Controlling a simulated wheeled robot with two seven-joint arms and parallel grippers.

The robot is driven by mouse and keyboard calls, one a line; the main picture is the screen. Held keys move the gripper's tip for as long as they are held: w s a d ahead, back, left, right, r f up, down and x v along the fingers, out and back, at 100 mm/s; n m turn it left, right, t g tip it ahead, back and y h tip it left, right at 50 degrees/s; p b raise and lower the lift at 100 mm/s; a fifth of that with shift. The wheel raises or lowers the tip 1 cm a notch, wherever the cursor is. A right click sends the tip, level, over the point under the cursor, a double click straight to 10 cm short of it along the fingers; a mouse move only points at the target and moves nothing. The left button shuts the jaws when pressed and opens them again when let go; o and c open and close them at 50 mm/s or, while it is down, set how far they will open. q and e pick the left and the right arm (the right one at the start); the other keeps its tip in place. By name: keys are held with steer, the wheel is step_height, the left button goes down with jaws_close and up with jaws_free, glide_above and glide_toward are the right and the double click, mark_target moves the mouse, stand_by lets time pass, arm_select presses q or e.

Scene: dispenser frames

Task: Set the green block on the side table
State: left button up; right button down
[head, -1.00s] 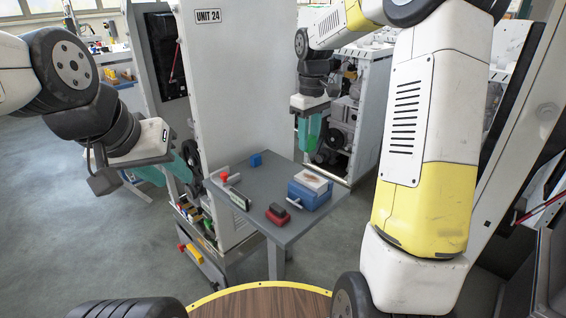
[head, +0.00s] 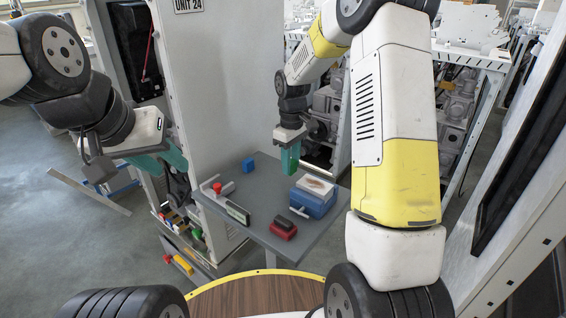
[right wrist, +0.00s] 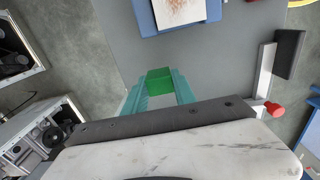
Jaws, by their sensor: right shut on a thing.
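My right gripper (head: 289,168) has teal fingers and hangs pointing down by the back edge of the grey side table (head: 262,203). In the right wrist view it is shut on a green block (right wrist: 159,74), held between the fingertips. The side table (right wrist: 228,65) shows behind and beside the block there; I cannot tell the height of the gap. In the head view the block is hardly distinguishable from the fingers. My left gripper (head: 177,178) is at the left, in front of the white cabinet; its fingertips are partly hidden against dark parts.
On the table are a blue box (head: 316,203) with a pale top, a red-and-black block (head: 282,229), a small blue block (head: 248,166), a red-knobbed part (head: 217,187) and a dark bar (head: 237,212). The white cabinet (head: 210,90) stands at the left. The table's middle is clear.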

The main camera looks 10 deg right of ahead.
steer(key=shift+f, duration=1.7)
steer(key=shift+f, duration=0.1)
steer(key=c, duration=1)
jaws_free()
step_height(320, 180, up, 12)
steer(key=shift+r, duration=0.1)
steer(key=s+r+m+t, duration=0.2)
steer(key=s+r, duration=0.1)
steer(key=s, duration=0.5)
steer(key=s+d+r+m+t+y, duration=0.1)
steer(key=s+r+m+t, duration=0.1)
steer(key=s, duration=0.7)
steer(key=s+d+r+m+t+y, duration=0.1)
steer(key=s+r+m, duration=0.3)
steer(key=s, duration=0.5)
step_height(320, 180, up, 2)
steer(key=shift+r+t, duration=0.1)
steer(key=shift+t, duration=0.5)
